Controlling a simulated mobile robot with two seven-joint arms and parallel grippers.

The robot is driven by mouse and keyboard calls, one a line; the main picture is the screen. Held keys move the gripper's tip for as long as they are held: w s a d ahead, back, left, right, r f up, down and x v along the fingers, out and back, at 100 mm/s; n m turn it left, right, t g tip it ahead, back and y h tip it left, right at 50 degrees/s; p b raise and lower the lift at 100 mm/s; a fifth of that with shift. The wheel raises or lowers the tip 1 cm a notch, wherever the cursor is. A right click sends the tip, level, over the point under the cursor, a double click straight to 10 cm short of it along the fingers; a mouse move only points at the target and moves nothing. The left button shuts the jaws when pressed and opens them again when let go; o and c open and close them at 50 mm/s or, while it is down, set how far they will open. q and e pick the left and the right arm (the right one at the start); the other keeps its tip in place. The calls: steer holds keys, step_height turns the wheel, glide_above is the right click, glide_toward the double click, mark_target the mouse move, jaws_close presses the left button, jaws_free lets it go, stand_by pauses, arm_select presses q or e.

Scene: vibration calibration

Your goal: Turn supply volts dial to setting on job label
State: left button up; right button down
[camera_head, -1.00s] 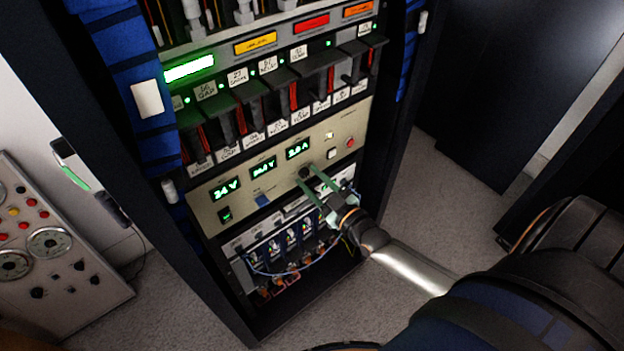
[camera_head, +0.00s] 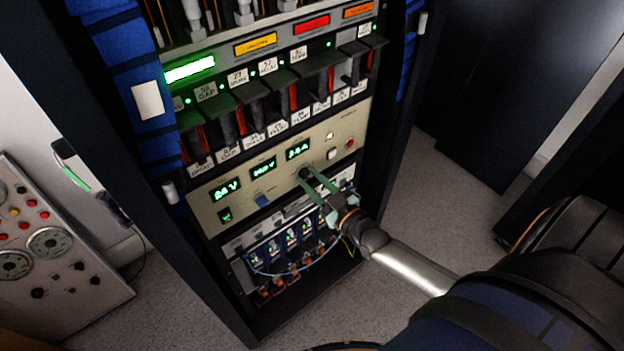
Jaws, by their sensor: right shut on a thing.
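The beige supply panel (camera_head: 335,158) sits in the rack, with green displays for volts (camera_head: 226,188) and amps (camera_head: 298,149) and another display between them. My right gripper (camera_head: 307,177) is shut on a dark dial (camera_head: 304,172) below the amps display. The fingers partly hide this dial, and I cannot read its marking. A blue knob (camera_head: 263,200) sits free to its left, below the middle display. A blank-looking white card (camera_head: 147,100) hangs on the left post; I cannot tell whether it is the job label. My left gripper is not in view.
A row of labelled modules (camera_head: 262,105) sits above the panel. A lower bay with cables (camera_head: 290,250) lies just under my right gripper. A control console (camera_head: 60,245) stands at left. Grey floor (camera_head: 435,200) is open at right.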

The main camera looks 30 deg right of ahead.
steer(key=m, duration=0.3)
steer(key=shift+m, duration=1.8)
steer(key=c, duration=0.6)
jaws_free()
steer(key=shift+s, duration=0.1)
steer(key=s+d, duration=0.1)
steer(key=s, duration=1.1)
steer(key=shift+s, duration=0.15)
steer(key=shift+p, duration=0.3)
